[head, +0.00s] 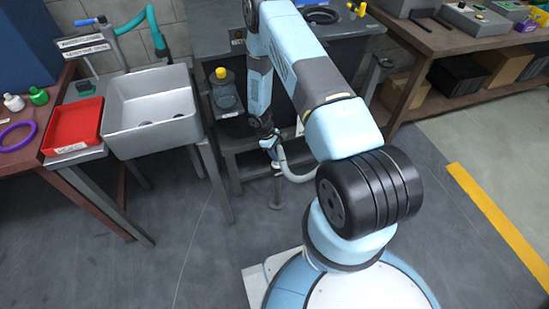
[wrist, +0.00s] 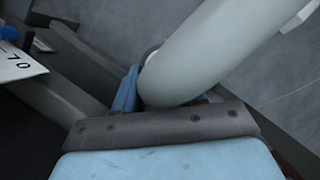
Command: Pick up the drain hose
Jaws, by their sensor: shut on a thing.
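The drain hose (head: 296,174) is a pale grey bent tube. In the head view it curves down and to the right from my gripper (head: 270,143), beside the dark cabinet. In the wrist view the hose (wrist: 212,52) runs large from the fingers toward the upper right. My gripper (wrist: 150,95) is shut on the hose, with blue fingertip parts on both sides of it. The far side of the grip is hidden behind the hose. A white label with dark print (wrist: 18,62) shows at the left of the wrist view.
A grey sink (head: 152,108) stands left of my arm, with a red tray (head: 73,127) beside it. A jar with a yellow cap (head: 223,90) is on the cabinet shelf, close to my arm. Open floor (head: 200,245) lies in front. A wooden bench (head: 440,40) stands at the right.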

